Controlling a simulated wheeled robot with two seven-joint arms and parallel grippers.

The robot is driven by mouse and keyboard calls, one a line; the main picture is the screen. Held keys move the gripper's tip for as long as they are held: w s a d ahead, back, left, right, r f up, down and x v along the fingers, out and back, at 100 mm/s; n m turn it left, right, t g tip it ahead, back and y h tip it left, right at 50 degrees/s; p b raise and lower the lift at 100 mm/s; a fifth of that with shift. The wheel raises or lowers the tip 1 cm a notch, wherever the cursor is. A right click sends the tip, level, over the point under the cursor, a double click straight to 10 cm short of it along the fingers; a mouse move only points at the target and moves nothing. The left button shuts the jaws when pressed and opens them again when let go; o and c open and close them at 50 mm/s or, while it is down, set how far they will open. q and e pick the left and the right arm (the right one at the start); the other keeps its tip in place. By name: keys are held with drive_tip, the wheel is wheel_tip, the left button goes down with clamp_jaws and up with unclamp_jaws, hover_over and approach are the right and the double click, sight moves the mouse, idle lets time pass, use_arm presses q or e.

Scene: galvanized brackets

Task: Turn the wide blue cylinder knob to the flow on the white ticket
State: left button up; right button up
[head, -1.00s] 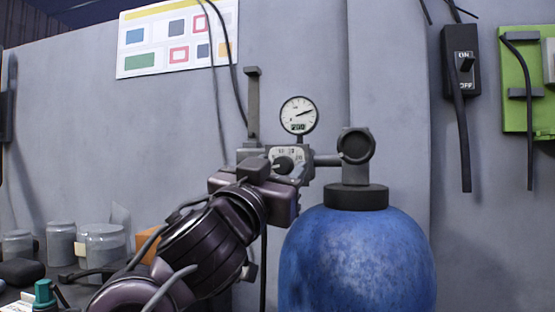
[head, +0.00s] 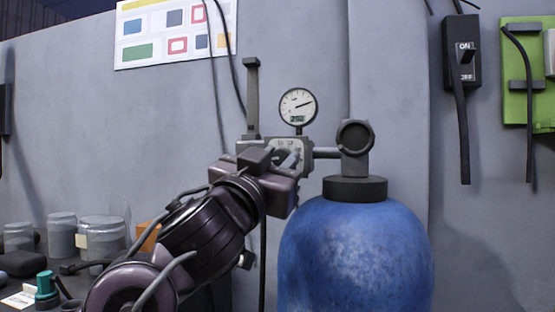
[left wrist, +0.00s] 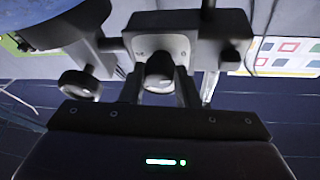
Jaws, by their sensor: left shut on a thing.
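The wide blue cylinder (head: 355,255) stands right of centre in the head view, with a dark collar and valve on top. Its regulator carries a round gauge (head: 297,106) and a grey dial plate (head: 304,146). The dark knob (left wrist: 159,70) sits in front of this plate in the left wrist view, between my two fingers. My left gripper (head: 290,162) is at the dial, shut on the knob, and hides part of it in the head view. A small white card (head: 20,298), possibly the ticket, lies at lower left; its print is too small to read. My right gripper is not in view.
Glass jars (head: 100,238) and a teal-capped object (head: 46,286) stand at lower left. An ON/OFF switch (head: 461,55) and a green panel (head: 515,75) are on the right wall. A thin post (head: 252,98) rises beside the regulator; cables hang behind it.

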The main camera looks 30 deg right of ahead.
use_arm(q)
drive_tip(key=m+g+p, duration=0.1)
drive_tip(key=m, duration=0.1)
drive_tip(key=m+g+p, duration=0.1)
drive_tip(key=m, duration=0.2)
drive_tip(key=shift+w+r, duration=0.1)
drive_tip(key=shift+r, duration=0.1)
drive_tip(key=m+g+p, duration=0.1)
drive_tip(key=m, duration=0.1)
drive_tip(key=m+g+p, duration=0.1)
drive_tip(key=m, duration=0.1)
drive_tip(key=shift+a+r+m+g, duration=0.1)
drive_tip(key=shift+m+g, duration=0.2)
drive_tip(key=m+g+y+p, duration=0.1)
drive_tip(key=m, duration=0.2)
drive_tip(key=m+y+p, duration=0.1)
drive_tip(key=m+p, duration=0.1)
drive_tip(key=m, duration=0.1)
drive_tip(key=shift+r+g, duration=0.1)
drive_tip(key=shift+g, duration=0.3)
drive_tip(key=m+y+p, duration=0.2)
drive_tip(key=m, duration=0.3)
drive_tip(key=shift+p, duration=0.35)
drive_tip(key=shift+m+t+y+p, duration=0.4)
drive_tip(key=shift+m+y+p, duration=0.4)
drive_tip(key=shift+m, duration=0.7)
drive_tip(key=shift+y, duration=0.3)
drive_tip(key=o, duration=1)
drive_tip(key=shift+c, duration=0.2)
